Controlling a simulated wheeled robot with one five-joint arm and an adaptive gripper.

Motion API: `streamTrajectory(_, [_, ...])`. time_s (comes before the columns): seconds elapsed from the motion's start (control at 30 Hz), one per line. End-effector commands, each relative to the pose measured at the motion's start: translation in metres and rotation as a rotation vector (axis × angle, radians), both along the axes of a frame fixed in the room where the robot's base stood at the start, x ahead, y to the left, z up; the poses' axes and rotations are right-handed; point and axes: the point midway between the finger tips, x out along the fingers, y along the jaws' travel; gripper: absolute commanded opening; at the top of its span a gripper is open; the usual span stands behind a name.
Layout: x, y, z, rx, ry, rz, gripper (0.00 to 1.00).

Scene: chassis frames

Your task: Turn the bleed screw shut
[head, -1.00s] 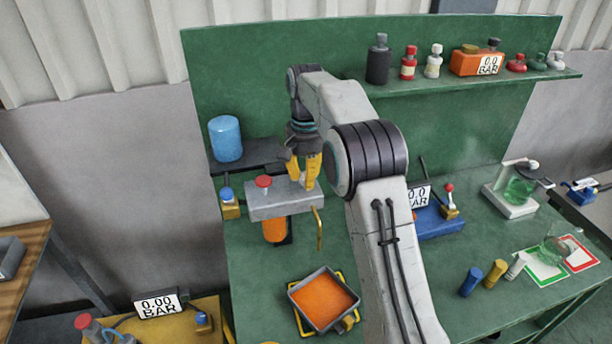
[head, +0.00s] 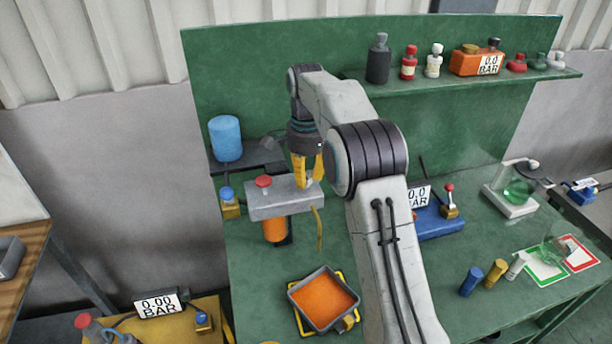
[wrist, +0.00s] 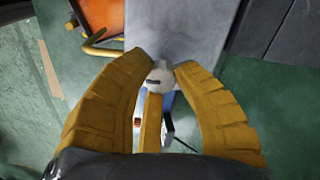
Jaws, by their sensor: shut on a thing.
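The bleed screw (wrist: 159,77) is a small pale round head with a dark slot, at the end of the grey block (wrist: 178,28) in the wrist view. My gripper (wrist: 160,68) has its yellow fingers around the screw head, shut on it. In the head view my gripper (head: 308,180) points down at the right end of the grey block (head: 270,204), and its fingers mostly hide the screw. The block carries a red cap (head: 263,181), an orange-filled cup (head: 275,231) beneath and a thin yellow tube (head: 319,230) hanging at its right.
A square tray of orange fluid (head: 301,292) sits below on the bench. A blue cylinder (head: 226,138) stands behind left. A blue gauge unit (head: 438,224) is right of my arm. A shelf of bottles (head: 378,60) runs along the back panel.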

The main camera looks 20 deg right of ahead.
Motion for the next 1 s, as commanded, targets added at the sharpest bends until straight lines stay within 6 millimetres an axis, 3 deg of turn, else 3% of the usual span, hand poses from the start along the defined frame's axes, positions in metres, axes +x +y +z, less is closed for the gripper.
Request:
streamTrajectory(0.5, [-0.0014,-0.0002,-0.0030,0.000,0.009,-0.016,0.00])
streamTrajectory(0.53, [-0.0014,-0.0002,-0.0030,0.000,0.009,-0.016,0.30])
streamTrajectory(0.8, [-0.0006,-0.0001,-0.0012,-0.001,0.004,-0.015,0.53])
streamTrajectory(1.0, [-0.0003,-0.0001,-0.0006,0.000,0.002,-0.014,0.53])
